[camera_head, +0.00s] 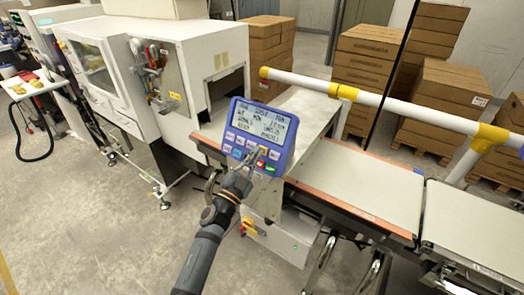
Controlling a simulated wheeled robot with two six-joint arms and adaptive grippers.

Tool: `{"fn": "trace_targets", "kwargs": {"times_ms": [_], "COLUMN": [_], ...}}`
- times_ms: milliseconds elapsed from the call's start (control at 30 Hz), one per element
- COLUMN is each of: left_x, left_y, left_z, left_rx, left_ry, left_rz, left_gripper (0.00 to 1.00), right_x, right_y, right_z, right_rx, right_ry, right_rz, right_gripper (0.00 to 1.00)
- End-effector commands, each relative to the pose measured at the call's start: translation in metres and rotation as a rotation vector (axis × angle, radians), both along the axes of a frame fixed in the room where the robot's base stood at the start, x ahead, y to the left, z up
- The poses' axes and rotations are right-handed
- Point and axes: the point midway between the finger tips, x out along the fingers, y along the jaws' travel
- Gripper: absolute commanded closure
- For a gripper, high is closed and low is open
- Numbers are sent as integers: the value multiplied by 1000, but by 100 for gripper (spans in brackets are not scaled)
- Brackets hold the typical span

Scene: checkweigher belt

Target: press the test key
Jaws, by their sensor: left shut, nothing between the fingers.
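The blue control panel (290,119) of the checkweigher stands above the near end of the belt, with a lit grey display (262,122) of dark text. Below the display are small pale and blue keys (229,136), a red key and a green key (270,168). The key labels are too small to read, so I cannot tell which is the test key. My left gripper (259,157) is shut and empty, its fingertips over the right part of the key rows, hiding some of the panel there. I cannot tell whether the tips touch a key. My right gripper is out of view.
Conveyor belts (365,183) run right from the panel. A white and yellow rail (390,103) crosses behind them. A large white machine (110,80) stands at the left. Stacked cartons (366,60) fill the back. The floor (90,230) at lower left is clear.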

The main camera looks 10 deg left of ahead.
Motion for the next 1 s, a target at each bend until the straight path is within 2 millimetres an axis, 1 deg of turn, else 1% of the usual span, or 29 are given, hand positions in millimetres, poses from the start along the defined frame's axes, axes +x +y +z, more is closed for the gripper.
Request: {"fn": "trace_targets", "kwargs": {"times_ms": [267, 1000], "left_x": [7, 11], "left_y": [-3, -4], "left_z": [-3, -6], "left_rx": [-1, 0], "left_ry": [0, -1], "left_rz": [0, 1], "left_gripper": [100, 100], "right_x": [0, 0], "right_y": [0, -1], "right_z": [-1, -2], "right_rx": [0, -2], "right_ry": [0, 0], "right_rz": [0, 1], "right_gripper": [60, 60]}}
